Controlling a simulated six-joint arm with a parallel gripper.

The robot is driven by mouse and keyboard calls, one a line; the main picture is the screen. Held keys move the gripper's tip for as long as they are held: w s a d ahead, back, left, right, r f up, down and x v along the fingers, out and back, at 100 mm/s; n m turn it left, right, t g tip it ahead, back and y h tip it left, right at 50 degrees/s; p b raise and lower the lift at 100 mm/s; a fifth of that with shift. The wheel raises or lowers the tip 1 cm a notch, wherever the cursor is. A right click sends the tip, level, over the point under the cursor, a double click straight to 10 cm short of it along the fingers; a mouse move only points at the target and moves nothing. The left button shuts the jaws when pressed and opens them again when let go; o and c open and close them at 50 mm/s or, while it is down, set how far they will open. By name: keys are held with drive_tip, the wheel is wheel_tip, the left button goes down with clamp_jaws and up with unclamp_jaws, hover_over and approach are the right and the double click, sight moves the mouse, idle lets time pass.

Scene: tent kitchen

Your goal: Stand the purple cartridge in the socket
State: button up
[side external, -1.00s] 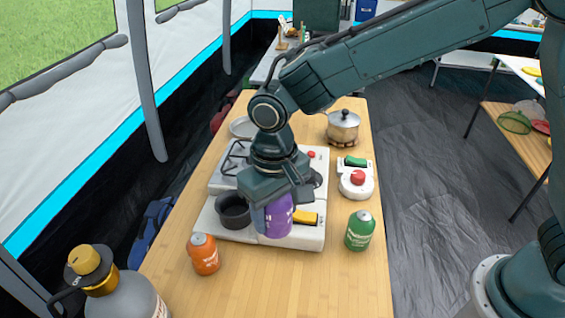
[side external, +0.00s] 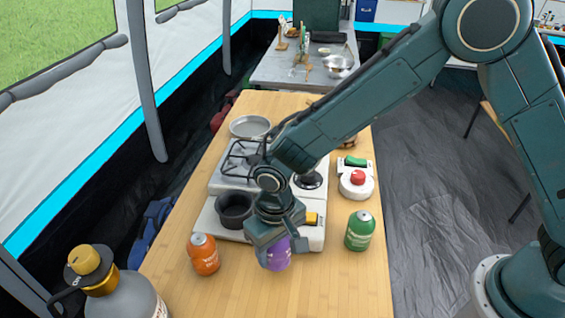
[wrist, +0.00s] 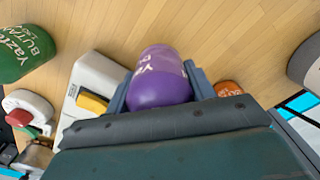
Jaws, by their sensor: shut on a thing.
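The purple cartridge (side external: 279,256) is held in my gripper (side external: 272,243), which is shut around its body. It is roughly upright over the wooden table, just in front of the stove's front edge in the side view. In the wrist view the purple cartridge (wrist: 160,80) sits between the two fingers (wrist: 158,92) with white lettering on it. The white stove (side external: 311,232) has a dark round well (side external: 234,207), which may be the socket, to the left of my gripper. I cannot tell whether the cartridge touches the table.
An orange cartridge (side external: 204,256) stands to the left and a green cartridge (side external: 360,231) to the right. A red-buttoned device (side external: 356,186) is behind the green one. A grey bottle (side external: 120,285) is at front left. The table's front is clear.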

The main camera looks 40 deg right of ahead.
sight(277, 257)
drive_tip(key=shift+f, duration=1.75)
drive_tip(key=shift+f, duration=0.15)
drive_tip(key=o, duration=0.8)
wheel_tip(277, 257, up, 12)
drive_tip(key=shift+r, duration=0.1)
